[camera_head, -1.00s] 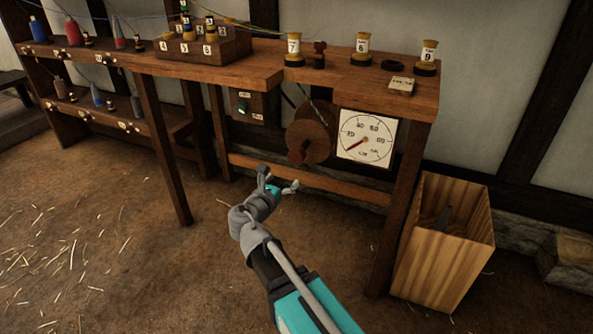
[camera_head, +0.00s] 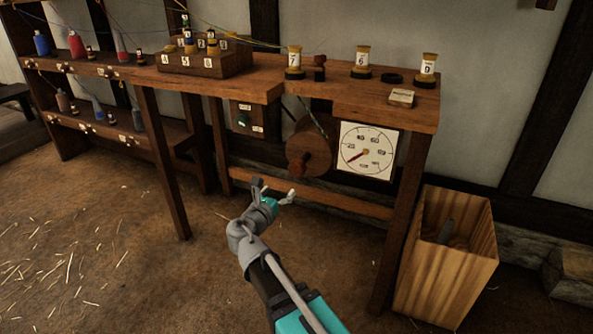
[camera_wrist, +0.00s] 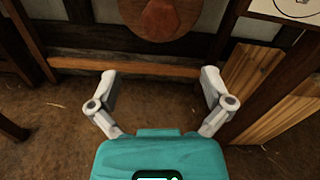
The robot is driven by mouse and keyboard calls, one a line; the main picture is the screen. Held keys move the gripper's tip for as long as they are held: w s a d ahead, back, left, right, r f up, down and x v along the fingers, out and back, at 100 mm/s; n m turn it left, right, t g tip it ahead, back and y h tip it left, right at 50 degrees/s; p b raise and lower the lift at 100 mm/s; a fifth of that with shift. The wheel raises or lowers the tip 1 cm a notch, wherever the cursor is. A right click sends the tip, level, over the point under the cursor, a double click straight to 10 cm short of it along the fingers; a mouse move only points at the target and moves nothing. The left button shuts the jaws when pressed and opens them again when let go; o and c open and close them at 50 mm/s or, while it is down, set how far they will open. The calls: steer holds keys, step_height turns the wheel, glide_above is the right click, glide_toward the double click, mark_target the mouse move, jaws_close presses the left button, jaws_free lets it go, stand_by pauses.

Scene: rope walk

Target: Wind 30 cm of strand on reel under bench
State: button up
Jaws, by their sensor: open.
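The reel (camera_head: 313,150) is a brown wooden disc mounted under the bench, with a reddish knob (camera_head: 300,167) low on its left face. A strand (camera_head: 314,116) runs from the bench down to the reel. The white dial (camera_head: 366,151) with a red pointer hangs right of the reel. My gripper (camera_head: 274,190) is open and empty, below and in front of the reel, apart from it. In the wrist view the reel (camera_wrist: 160,20) shows at the top, beyond the spread fingers (camera_wrist: 159,92), and the dial is cut off at top right.
The bench (camera_head: 345,91) carries numbered bobbins (camera_head: 361,63), a small box (camera_head: 401,97) and a stepped block (camera_head: 205,62). A low rail (camera_head: 310,194) crosses under it. A wooden bin (camera_head: 450,265) stands at right. A switch panel (camera_head: 246,119) is left of the reel. The floor in front is open.

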mark_target(295, 171)
steer(key=x, duration=1.2)
steer(key=c, duration=1)
